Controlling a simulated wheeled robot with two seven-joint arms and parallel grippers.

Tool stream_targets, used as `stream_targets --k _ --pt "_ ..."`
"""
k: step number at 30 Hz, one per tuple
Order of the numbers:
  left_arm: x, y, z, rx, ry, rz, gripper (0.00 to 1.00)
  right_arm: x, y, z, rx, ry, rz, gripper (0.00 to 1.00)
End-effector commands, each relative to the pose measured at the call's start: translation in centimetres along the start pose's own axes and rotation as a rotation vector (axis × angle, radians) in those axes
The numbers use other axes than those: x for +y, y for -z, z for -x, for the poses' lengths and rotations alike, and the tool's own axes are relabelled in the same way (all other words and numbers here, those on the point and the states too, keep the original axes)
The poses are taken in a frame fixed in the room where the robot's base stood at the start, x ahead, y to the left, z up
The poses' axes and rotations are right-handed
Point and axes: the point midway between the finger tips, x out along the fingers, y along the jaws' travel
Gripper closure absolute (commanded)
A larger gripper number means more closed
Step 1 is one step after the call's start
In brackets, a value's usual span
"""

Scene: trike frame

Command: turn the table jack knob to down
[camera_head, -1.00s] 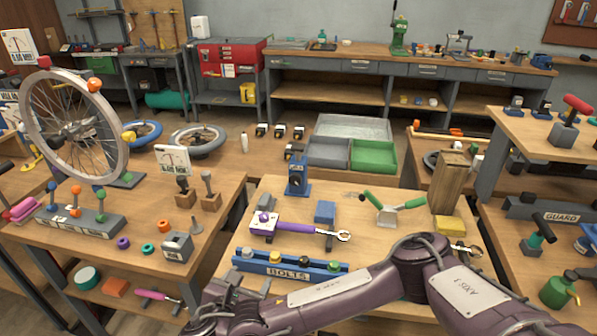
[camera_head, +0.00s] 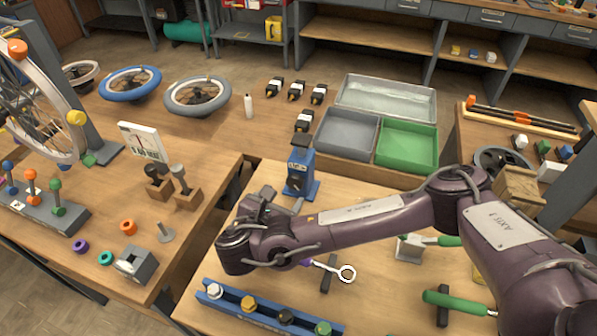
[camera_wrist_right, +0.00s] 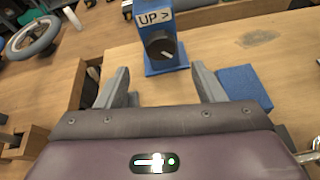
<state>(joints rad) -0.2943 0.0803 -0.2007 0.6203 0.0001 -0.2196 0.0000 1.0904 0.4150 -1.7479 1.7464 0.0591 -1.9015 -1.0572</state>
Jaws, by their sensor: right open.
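The blue table jack (camera_head: 298,172) stands upright on the middle bench, with a dark top. In the right wrist view, the jack (camera_wrist_right: 152,36) carries a white label reading "UP >" and a round black knob (camera_wrist_right: 161,46) with a pale pointer mark slanting to the lower right. My right gripper (camera_head: 264,203) is just in front and left of the jack in the head view. In the right wrist view its two fingers (camera_wrist_right: 160,84) are spread with nothing between them, and the knob lies beyond them, apart. My left gripper is not in view.
A blue block (camera_wrist_right: 246,87) sits beside the right finger. A blue bolt rail (camera_head: 266,308), a ring-ended wrench (camera_head: 345,274) and green-handled tools (camera_head: 458,303) lie on the bench. Grey and green bins (camera_head: 408,144) stand behind the jack. A gap separates this bench from the left one.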

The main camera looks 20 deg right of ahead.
Motion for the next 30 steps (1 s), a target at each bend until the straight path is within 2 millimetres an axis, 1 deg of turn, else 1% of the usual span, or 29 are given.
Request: stream_targets --k 1,4,9,12,15,19,24,25,30 --pt "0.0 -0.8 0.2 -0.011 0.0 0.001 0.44 -0.1 -0.1 -0.6 -0.003 0.004 0.0 0.38" --pt "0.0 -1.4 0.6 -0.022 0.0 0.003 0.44 -0.1 -0.3 -2.1 -0.004 0.005 -0.001 0.38" --pt "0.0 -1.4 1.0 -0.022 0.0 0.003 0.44 -0.1 -0.3 -4.9 -0.004 0.005 -0.001 0.38" --pt "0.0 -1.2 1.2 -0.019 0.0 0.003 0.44 -0.1 -0.2 -6.2 -0.002 0.005 0.0 0.38" --pt "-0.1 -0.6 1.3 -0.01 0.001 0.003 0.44 -0.1 -0.1 -7.0 -0.001 0.004 -0.001 0.38" --pt "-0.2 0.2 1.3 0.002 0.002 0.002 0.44 -0.1 -0.1 -7.3 0.0 0.001 -0.001 0.38" --pt "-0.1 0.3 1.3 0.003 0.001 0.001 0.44 -0.1 -0.1 -7.3 0.0 0.001 -0.001 0.38" --pt "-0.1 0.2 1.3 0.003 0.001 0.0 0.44 -0.1 -0.1 -7.3 0.0 0.002 -0.001 0.39" --pt "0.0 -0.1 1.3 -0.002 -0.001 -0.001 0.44 -0.1 -0.1 -7.3 0.0 0.002 -0.001 0.61"
